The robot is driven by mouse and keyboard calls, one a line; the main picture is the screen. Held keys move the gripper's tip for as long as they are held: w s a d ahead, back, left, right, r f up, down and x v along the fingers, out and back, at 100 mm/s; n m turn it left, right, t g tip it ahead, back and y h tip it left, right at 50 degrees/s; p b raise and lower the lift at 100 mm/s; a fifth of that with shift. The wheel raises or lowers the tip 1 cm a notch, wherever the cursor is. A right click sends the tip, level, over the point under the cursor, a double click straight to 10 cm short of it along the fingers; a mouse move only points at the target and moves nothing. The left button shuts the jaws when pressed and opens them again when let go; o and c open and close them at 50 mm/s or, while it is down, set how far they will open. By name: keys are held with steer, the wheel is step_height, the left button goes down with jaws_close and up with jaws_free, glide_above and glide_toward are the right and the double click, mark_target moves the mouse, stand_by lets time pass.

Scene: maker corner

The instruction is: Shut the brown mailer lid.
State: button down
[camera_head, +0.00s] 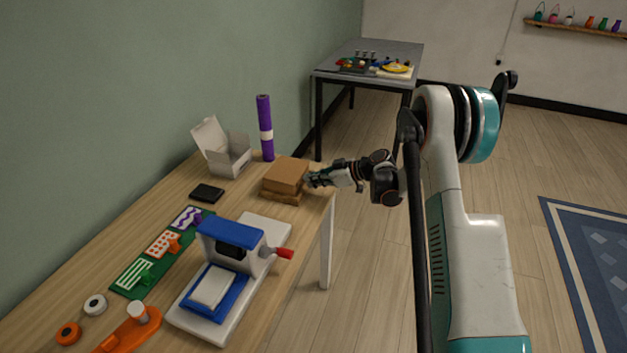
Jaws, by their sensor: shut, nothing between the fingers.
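The brown mailer (286,178) sits near the right edge of the wooden table in the head view. Its lid lies low over its lower part, with a darker line between the two, so I cannot tell whether it is fully down. My gripper (312,181) is shut and empty at the mailer's right side. Its fingertips are at or very near the box; whether they touch is unclear. The side of the mailer facing away from the camera is hidden.
A white open box (228,156) and an upright purple roll (265,128) stand behind the mailer. A black wallet-like item (206,193) lies to its left. A blue and white press (230,262) with a red-tipped handle stands in front.

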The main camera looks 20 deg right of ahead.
steer(key=shift+a, duration=0.1)
stand_by(0.4)
steer(key=shift+w+a+f, duration=0.1)
steer(key=shift+w+a, duration=0.25)
steer(key=shift+a, duration=0.05)
